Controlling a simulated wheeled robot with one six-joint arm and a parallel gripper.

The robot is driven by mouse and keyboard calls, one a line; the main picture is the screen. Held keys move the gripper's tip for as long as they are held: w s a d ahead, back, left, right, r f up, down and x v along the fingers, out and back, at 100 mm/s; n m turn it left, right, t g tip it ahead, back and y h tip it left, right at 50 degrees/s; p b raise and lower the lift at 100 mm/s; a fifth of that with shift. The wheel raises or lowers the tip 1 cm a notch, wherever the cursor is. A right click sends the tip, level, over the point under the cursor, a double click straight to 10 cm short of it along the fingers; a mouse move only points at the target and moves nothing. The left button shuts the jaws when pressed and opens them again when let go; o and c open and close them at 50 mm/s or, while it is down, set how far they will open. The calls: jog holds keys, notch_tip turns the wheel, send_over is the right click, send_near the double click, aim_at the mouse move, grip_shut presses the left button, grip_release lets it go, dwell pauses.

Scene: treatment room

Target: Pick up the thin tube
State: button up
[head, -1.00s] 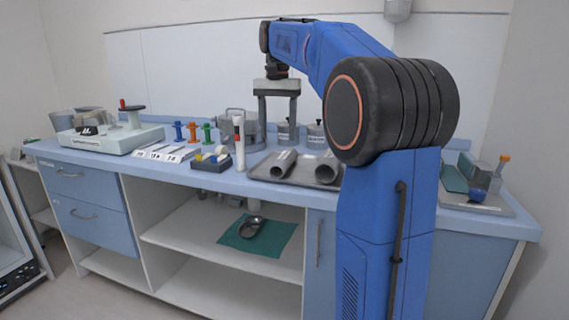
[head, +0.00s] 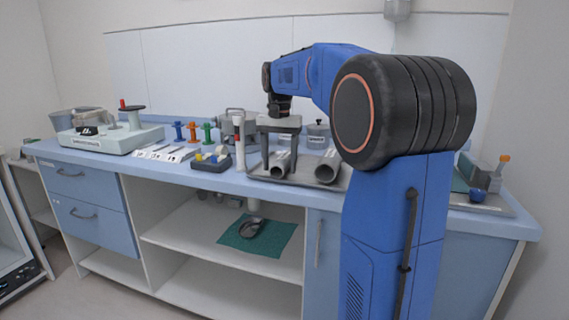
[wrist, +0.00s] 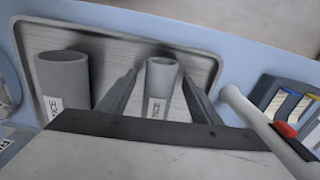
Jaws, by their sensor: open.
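The thin grey tube (head: 280,165) lies on the metal tray in the head view. In the wrist view the thin tube (wrist: 161,88) sits between my two fingers, its round open end towards the top and a white label on its side. My gripper (head: 280,170) is open, pointing down, with one finger on each side of the thin tube; it also shows in the wrist view (wrist: 160,76). A gap shows on both sides of the tube. A thicker grey tube (head: 328,168) lies beside it, also at left in the wrist view (wrist: 65,82).
The metal tray (head: 306,182) lies on the blue counter. A white upright stick with a red band (head: 239,145) stands just left of it, and a dark block with coloured pieces (head: 210,163) farther left. Metal pots (head: 318,135) stand behind the tray.

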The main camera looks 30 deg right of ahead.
jog(key=c, duration=1.3)
